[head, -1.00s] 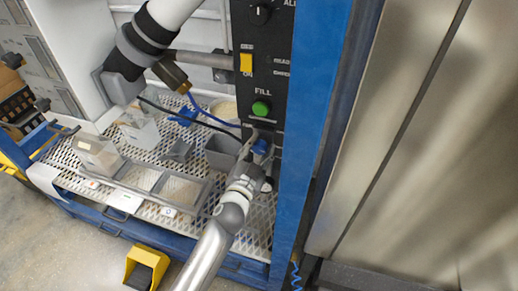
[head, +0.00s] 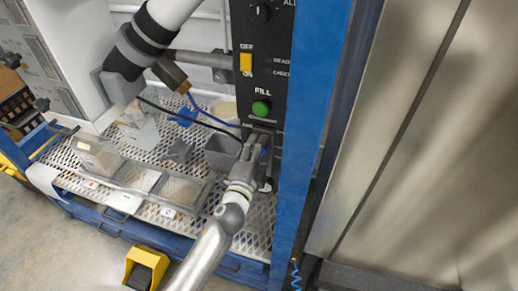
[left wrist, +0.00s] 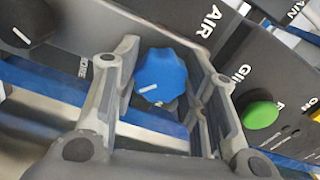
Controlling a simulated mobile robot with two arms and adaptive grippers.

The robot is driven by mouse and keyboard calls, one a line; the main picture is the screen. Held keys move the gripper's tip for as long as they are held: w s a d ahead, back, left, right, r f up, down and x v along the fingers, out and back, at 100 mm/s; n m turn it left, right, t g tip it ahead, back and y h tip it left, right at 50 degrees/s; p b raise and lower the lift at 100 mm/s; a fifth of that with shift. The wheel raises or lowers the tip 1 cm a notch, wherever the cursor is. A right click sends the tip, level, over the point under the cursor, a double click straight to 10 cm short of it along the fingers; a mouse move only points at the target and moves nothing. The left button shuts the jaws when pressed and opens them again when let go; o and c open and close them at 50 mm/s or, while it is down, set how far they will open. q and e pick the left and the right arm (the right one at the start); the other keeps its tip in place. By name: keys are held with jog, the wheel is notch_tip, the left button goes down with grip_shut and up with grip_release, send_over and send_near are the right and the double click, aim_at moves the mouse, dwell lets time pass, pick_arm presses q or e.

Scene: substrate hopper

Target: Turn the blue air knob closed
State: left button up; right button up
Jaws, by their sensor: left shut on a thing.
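The blue air knob (left wrist: 162,72) is lobed, with a short white line on its lower left face in the left wrist view. It sits under the word AIR on the dark control panel (left wrist: 188,18). My left gripper (head: 258,142) is at the bottom of the panel in the head view, its fingers closed on the knob from both sides. In the left wrist view the fingers of my left gripper (left wrist: 162,80) flank the knob. In the head view the gripper hides nearly all of the knob.
A green FILL button (head: 261,108) and a yellow switch (head: 246,62) are above the gripper on the panel. A blue post (head: 318,120) stands close on the right. A grey bin (head: 222,150) and clear trays (head: 140,177) are left on the mesh shelf (head: 262,215).

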pick_arm(q)
jog(key=shift+m, duration=0.4)
jog(key=o, duration=1)
jog(key=v, duration=1.2)
